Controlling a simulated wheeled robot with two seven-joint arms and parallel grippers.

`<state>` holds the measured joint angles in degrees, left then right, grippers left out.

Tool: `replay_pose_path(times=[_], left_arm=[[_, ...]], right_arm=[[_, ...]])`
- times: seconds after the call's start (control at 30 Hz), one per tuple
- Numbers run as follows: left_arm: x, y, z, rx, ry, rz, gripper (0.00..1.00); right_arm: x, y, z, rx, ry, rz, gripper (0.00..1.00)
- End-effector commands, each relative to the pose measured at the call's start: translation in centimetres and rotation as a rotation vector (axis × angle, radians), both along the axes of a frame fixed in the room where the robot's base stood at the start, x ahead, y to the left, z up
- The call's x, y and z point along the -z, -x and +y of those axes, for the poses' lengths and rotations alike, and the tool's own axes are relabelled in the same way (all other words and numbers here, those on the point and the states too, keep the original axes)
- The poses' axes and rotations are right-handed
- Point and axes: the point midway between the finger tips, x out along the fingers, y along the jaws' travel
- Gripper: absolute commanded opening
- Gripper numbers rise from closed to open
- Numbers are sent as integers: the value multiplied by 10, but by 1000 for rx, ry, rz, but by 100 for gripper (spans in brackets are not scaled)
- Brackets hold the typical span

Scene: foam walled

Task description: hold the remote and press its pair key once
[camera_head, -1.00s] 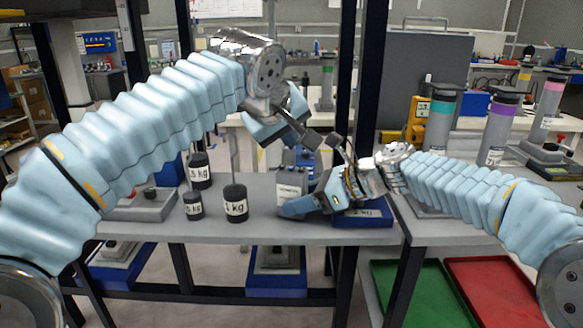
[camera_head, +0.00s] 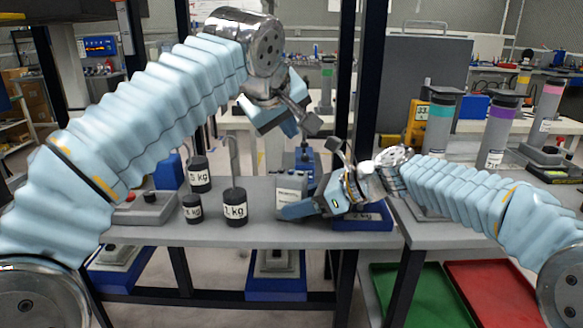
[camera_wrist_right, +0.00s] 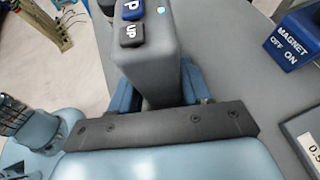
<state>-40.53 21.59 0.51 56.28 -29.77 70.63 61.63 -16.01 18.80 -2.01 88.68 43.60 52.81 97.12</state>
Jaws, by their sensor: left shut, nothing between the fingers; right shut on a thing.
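The remote (camera_head: 291,188) is a grey box held upright just above the table, and its label is too small to read. My right gripper (camera_head: 300,205) is shut on it from the right. In the right wrist view the remote (camera_wrist_right: 152,70) stands between the blue fingers. A dark key marked UP (camera_wrist_right: 132,34) and a blue key showing a P (camera_wrist_right: 131,9), cut off by the frame edge, are on its face. A small cyan spot (camera_wrist_right: 160,10) shows beside them. My left gripper (camera_head: 308,118) is shut and empty, above the remote and apart from it.
Black weights (camera_head: 235,207) stand on the table left of the remote. A box with a red button (camera_head: 133,197) is farther left. A blue MAGNET OFF ON block (camera_wrist_right: 296,40) is at the right in the wrist view. Green (camera_head: 410,290) and red (camera_head: 490,285) trays lie at lower right.

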Motion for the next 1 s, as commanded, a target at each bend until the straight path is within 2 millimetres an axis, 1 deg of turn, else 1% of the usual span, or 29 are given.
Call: replay_pose_path(times=[0.03, 0.2, 0.47, 0.57, 0.67, 0.9, 1.0], left_arm=[[0, 0, 0, 0, 0, 0, 0], [0, 0, 0, 0, 0, 0, 0], [0, 0, 0, 0, 0, 0, 0], [0, 0, 0, 0, 0, 0, 0], [0, 0, 0, 0, 0, 0, 0], [0, 0, 0, 0, 0, 0, 0], [0, 0, 0, 0, 0, 0, 0]], right_arm=[[0, 0, 0, 0, -1, 0, 52], [0, 0, 0, 0, -1, 0, 77], [0, 0, 0, 0, 0, 0, 77], [-3, 1, -5, 2, -1, -1, 77], [-11, 5, -18, 2, 0, -3, 77], [-37, 19, -65, 4, -1, -3, 77], [-46, 24, -81, 3, 0, -3, 77]])
